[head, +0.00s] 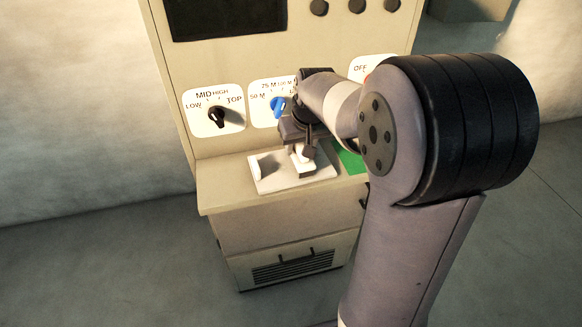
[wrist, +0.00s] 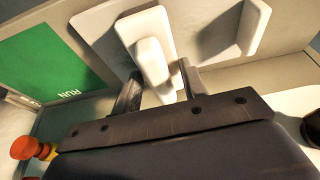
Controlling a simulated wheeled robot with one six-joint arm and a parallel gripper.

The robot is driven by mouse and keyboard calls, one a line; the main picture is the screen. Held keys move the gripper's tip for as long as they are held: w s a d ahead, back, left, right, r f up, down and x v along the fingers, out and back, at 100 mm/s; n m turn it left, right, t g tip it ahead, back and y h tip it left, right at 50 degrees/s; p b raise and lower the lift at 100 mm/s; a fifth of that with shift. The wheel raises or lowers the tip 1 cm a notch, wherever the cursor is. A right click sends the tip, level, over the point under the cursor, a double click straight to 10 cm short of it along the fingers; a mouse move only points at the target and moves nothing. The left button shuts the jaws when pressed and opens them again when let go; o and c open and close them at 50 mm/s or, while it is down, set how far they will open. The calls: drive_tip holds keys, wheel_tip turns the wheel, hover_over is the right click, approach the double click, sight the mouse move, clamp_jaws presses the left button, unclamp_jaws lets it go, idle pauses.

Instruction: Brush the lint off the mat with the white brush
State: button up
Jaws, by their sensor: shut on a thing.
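My gripper (head: 300,140) is over the ledge of the beige machine. In the wrist view its two dark fingers (wrist: 158,88) are on either side of the white brush's handle. The white brush (wrist: 151,35) is a wide block with a narrower handle. It also shows in the head view (head: 305,168), low over a pale plate (head: 285,184); whether it touches the plate I cannot tell. A green sheet (wrist: 48,60) marked RUN lies beside the plate, partly hidden by my arm in the head view. I cannot tell which one is the mat. No lint can be made out.
A white upright block (wrist: 254,25) stands at the plate's other side. The machine's front panel rises behind the ledge, with a black dial (head: 217,116) and a blue dial (head: 278,105). An orange-red knob (wrist: 25,147) shows at the wrist view's lower left.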

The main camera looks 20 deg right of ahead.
drive_tip(key=shift+s+a+f, duration=0.15)
drive_tip(key=shift+a, duration=1.7)
drive_tip(key=shift+s+a, duration=0.1)
drive_tip(key=shift+a, duration=1.25)
drive_tip(key=shift+d+r, duration=0.15)
drive_tip(key=shift+d, duration=0.65)
drive_tip(key=shift+d+r, duration=0.1)
drive_tip(key=shift+d, duration=0.65)
drive_tip(key=shift+w+d+f, duration=0.1)
drive_tip(key=shift+d, duration=0.6)
drive_tip(key=shift+w+d+f, duration=0.1)
drive_tip(key=shift+d, duration=0.6)
drive_tip(key=shift+w+d+r, duration=0.1)
drive_tip(key=shift+d, duration=2.75)
drive_tip(key=shift+f, duration=0.2)
drive_tip(key=shift+a, duration=0.15)
